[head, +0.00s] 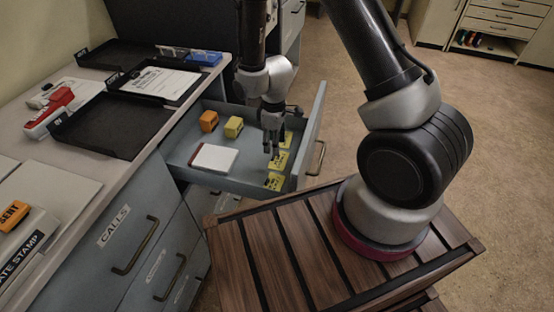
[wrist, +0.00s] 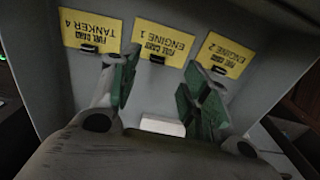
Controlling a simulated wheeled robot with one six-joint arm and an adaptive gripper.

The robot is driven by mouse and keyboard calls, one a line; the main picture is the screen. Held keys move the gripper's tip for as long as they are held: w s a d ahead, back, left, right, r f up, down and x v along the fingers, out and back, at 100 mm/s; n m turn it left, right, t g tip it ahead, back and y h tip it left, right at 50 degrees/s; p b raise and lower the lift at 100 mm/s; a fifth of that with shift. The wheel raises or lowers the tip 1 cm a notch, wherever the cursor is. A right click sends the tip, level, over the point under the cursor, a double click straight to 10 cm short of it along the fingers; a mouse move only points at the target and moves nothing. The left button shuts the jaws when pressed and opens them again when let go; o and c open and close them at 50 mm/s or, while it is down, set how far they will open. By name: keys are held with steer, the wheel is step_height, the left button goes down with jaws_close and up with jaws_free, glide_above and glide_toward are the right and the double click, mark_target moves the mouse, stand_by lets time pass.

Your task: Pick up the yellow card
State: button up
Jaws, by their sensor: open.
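Three yellow cards lie in a row in the open drawer (head: 185,148), each with a small dark clip or tab. In the wrist view they read, upside down, Fuel Card Tanker 4 (wrist: 91,32), Engine 1 (wrist: 160,42) and Engine 2 (wrist: 222,55). In the head view they run along the drawer's right side: a near one (head: 274,181), a middle one (head: 279,160) and a far one (head: 287,138). My gripper (head: 271,149) points down over the drawer near the cards. Its green-padded fingers (wrist: 156,84) are apart and empty, with the Engine 1 card beyond the gap between them.
The drawer also holds an orange block (head: 208,121), a yellow block (head: 234,127) and a white pad with a red edge (head: 212,158). The drawer's front panel (head: 309,137) rises beside the cards. Black trays (head: 112,122) and a red stapler-like object (head: 50,112) occupy the counter.

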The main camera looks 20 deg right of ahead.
mark_target(279, 158)
steer(key=f, duration=0.6)
steer(key=shift+w+f, duration=0.1)
steer(key=shift+w, duration=0.1)
steer(key=c, duration=0.8)
